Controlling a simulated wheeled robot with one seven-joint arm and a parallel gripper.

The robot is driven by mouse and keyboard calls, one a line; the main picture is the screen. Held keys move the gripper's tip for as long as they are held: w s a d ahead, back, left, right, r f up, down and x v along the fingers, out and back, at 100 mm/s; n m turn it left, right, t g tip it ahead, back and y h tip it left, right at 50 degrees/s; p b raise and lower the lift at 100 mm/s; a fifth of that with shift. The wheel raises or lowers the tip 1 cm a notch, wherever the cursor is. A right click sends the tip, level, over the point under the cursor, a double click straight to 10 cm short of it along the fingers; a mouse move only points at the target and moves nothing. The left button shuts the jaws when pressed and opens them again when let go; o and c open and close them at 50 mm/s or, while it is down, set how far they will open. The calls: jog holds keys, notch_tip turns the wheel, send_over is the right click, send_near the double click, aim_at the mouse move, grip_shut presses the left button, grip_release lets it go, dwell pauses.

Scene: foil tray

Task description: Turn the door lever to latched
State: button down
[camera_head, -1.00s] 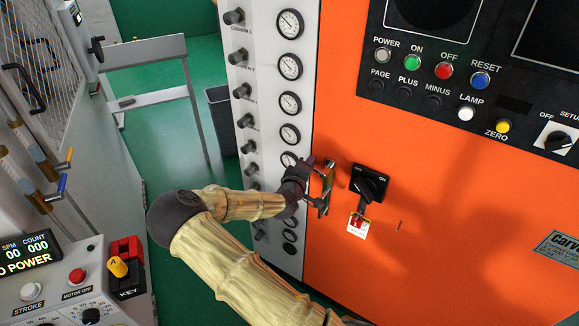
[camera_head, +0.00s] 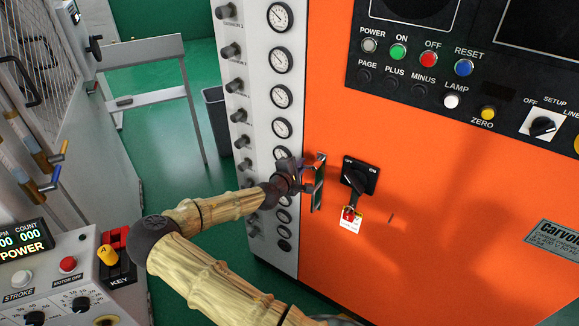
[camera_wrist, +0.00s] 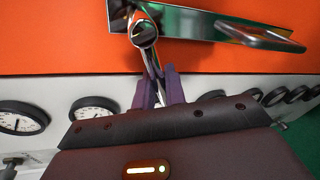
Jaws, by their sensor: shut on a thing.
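The door lever is on a shiny metal plate (camera_head: 319,182) near the left edge of the orange cabinet front. In the wrist view the plate (camera_wrist: 190,24) runs across the top, with a round chrome hub and a narrow metal bar coming down from it. My gripper (camera_head: 306,182) is at the plate, reaching in from the left. In the wrist view its two purple fingers (camera_wrist: 158,82) are shut on the narrow bar of the lever (camera_wrist: 151,58). I cannot read a latch mark.
A black rotary switch (camera_head: 358,178) with a red lock and white tag (camera_head: 350,222) is just right of the plate. A white strip of gauges and knobs (camera_head: 262,130) is to the left. A control box (camera_head: 70,275) stands at lower left. Green floor lies behind.

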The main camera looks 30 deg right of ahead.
jog(key=shift+s+d+f+n+g+h+b, duration=0.15)
jog(key=shift+f+n+g, duration=0.15)
jog(key=shift+n, duration=0.2)
jog(key=shift+s+d+f+n+g+h+b, duration=0.1)
jog(key=shift+s+f+n+g+h+b, duration=0.15)
jog(key=shift+n, duration=0.25)
jog(key=shift+f, duration=0.1)
jog(key=c, duration=1.5)
grip_release()
jog(key=shift+w, duration=0.1)
jog(key=shift+a, duration=0.1)
jog(key=b+v, duration=0.2)
jog(key=v, duration=1.5)
jog(key=shift+s, duration=0.25)
